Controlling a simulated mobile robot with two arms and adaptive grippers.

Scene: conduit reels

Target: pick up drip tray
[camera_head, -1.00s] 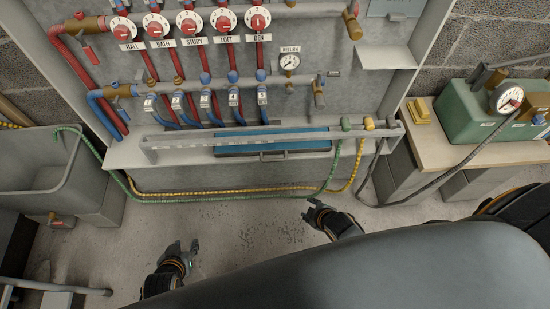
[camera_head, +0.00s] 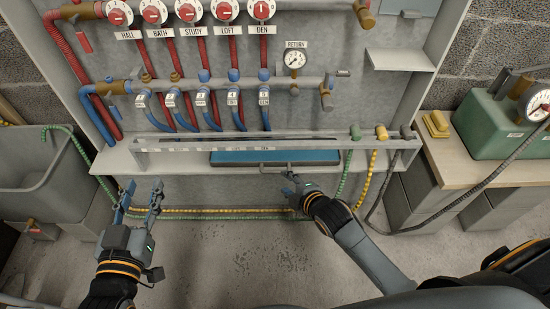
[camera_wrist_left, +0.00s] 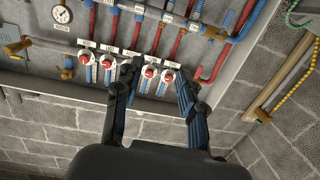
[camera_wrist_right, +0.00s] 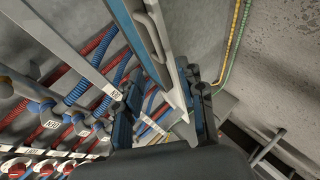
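The drip tray (camera_head: 240,158) is a flat, blue-topped tray with a grey front and a bar handle. It lies on the shelf below the hose manifold. My right gripper (camera_head: 288,180) is just in front of the tray's front edge, near its handle. In the right wrist view, the fingers are apart and the tray (camera_wrist_right: 174,80) shows ahead between them; contact cannot be told. My left gripper (camera_head: 140,190) is open and empty, in front of the shelf's left part and left of the tray. Its spread fingers also show in the left wrist view (camera_wrist_left: 155,85).
A pale rail (camera_head: 190,145) runs along the shelf above the tray. Green and yellow hoses (camera_head: 200,213) run below the shelf front. A grey basin (camera_head: 35,175) stands left. A bench with a green gauge box (camera_head: 490,120) stands right. The floor in front is clear.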

